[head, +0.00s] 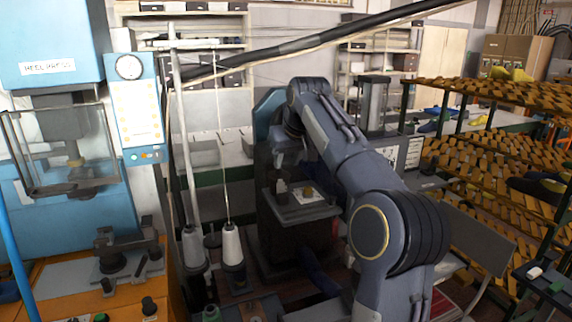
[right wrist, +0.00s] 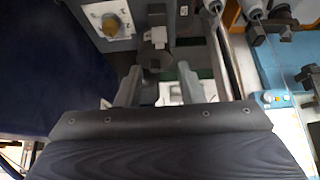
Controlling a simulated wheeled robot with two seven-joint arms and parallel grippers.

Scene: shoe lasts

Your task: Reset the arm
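My right arm reaches up from the bottom right in the head view and bends down at the elbow. Its gripper (head: 284,160) hangs in front of a dark machine in the middle, and its fingertips are hard to make out there. In the right wrist view the two fingers of my right gripper (right wrist: 159,80) stand apart with nothing held between them. A dark round machine part (right wrist: 155,58) shows beyond the gap; I cannot tell how close it is. My left gripper is not seen.
A blue heel press (head: 60,235) stands at the left. Thread cones (head: 232,245) on a thin stand are left of my right arm. A rack with orange slatted shelves (head: 490,150) fills the right.

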